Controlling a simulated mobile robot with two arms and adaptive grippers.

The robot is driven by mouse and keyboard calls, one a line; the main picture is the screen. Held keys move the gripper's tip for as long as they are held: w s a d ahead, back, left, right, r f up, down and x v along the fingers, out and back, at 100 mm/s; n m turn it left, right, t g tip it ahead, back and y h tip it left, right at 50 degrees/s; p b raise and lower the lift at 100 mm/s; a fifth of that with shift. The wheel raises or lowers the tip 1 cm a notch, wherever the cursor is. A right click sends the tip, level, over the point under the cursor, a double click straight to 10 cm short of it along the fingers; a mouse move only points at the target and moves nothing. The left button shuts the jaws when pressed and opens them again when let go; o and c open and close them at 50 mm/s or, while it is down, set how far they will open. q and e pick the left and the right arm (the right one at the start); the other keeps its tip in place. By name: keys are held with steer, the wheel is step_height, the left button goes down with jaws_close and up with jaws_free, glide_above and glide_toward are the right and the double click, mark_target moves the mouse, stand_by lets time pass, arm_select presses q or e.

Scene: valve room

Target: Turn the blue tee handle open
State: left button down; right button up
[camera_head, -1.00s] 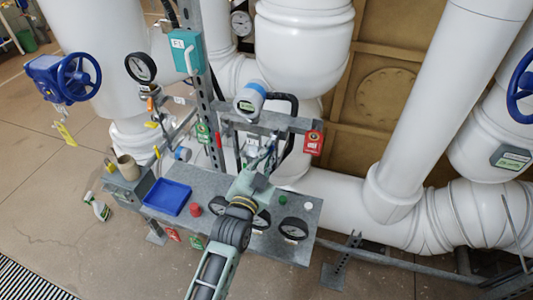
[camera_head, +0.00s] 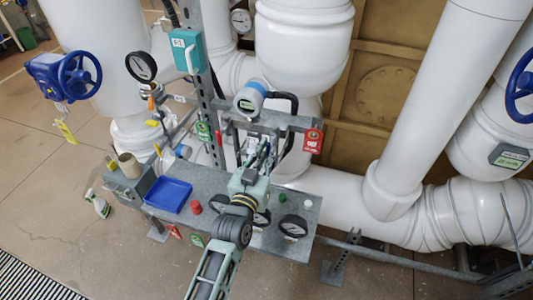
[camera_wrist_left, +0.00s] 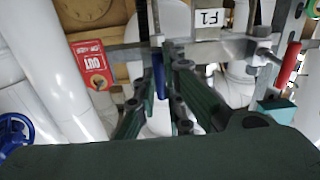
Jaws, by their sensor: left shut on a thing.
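My left gripper (camera_head: 262,152) reaches up over the grey bench to the pipework below the horizontal metal rail. In the left wrist view its two dark green fingers (camera_wrist_left: 168,68) are shut on the blue tee handle (camera_wrist_left: 158,76), which shows as a narrow blue strip between them. The rest of the handle is hidden by the fingers. In the head view the gripper and arm hide the handle, and its angle is hard to tell. My right gripper is in neither view.
A grey bench (camera_head: 222,188) carries a blue tray (camera_head: 168,195), a red button (camera_head: 196,207) and dial gauges (camera_head: 293,226). A red tag (camera_head: 313,141) hangs from the rail. A teal box (camera_head: 187,50) is on the post. Large white pipes (camera_head: 430,100) stand close on the right.

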arm_select(q)
steer(key=shift+f, duration=0.15)
steer(key=c, duration=1.8)
jaws_free()
steer(key=shift+c, duration=0.2)
steer(key=shift+s, duration=0.15)
steer(key=shift+s+a, duration=0.15)
steer(key=shift+s, duration=0.15)
steer(key=v, duration=1.1)
